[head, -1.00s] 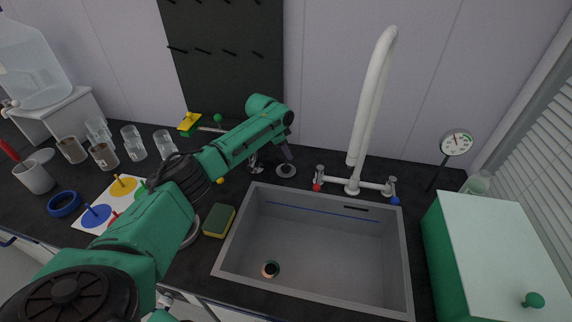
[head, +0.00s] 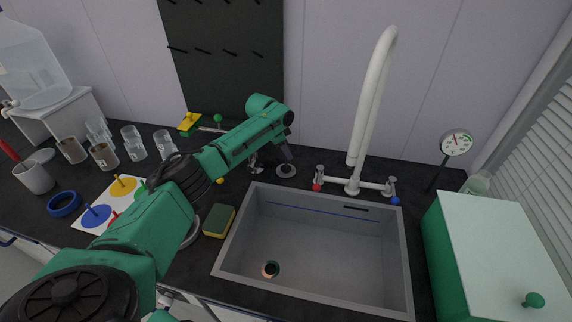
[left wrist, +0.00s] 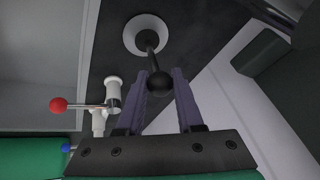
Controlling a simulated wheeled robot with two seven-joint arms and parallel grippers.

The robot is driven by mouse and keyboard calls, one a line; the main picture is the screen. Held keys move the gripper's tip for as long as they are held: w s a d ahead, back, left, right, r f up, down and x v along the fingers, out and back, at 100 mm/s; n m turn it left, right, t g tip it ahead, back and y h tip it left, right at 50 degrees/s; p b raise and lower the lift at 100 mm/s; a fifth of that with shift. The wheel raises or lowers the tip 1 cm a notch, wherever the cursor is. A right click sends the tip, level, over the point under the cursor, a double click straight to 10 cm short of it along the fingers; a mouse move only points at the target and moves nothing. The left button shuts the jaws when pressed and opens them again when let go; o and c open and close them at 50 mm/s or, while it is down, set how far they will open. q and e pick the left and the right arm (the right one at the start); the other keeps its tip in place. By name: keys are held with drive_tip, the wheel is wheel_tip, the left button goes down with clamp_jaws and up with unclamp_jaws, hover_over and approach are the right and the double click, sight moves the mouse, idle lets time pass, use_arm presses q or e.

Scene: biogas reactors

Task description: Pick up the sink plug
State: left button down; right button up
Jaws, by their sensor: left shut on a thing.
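The sink plug (head: 286,171) is a pale round disc with a dark stem and a black ball knob. It stands on the dark counter behind the sink, left of the tap. In the left wrist view the plug's disc (left wrist: 147,33) is beyond the fingertips, and its black knob lies between the purple fingers. My left gripper (head: 287,153) reaches down over the plug and is shut on its knob; it also shows in the left wrist view (left wrist: 163,82). The disc appears to be at the counter surface. My right gripper is not in view.
The grey sink (head: 330,250) is in front, with its drain hole (head: 270,269) uncovered. The white tap (head: 354,175) with red and blue knobs stands right of the plug. A sponge (head: 218,221) lies left of the sink. A green-sided box (head: 500,240) is at the right.

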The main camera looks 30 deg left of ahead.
use_arm(q)
drive_tip(key=shift+r, duration=0.15)
wheel_tip(320, 180, up, 10)
drive_tip(key=shift+r+b, duration=0.1)
drive_tip(key=shift+b, duration=1)
wheel_tip(320, 180, up, 10)
drive_tip(key=shift+f, duration=0.2)
drive_tip(key=shift+f, duration=0.1)
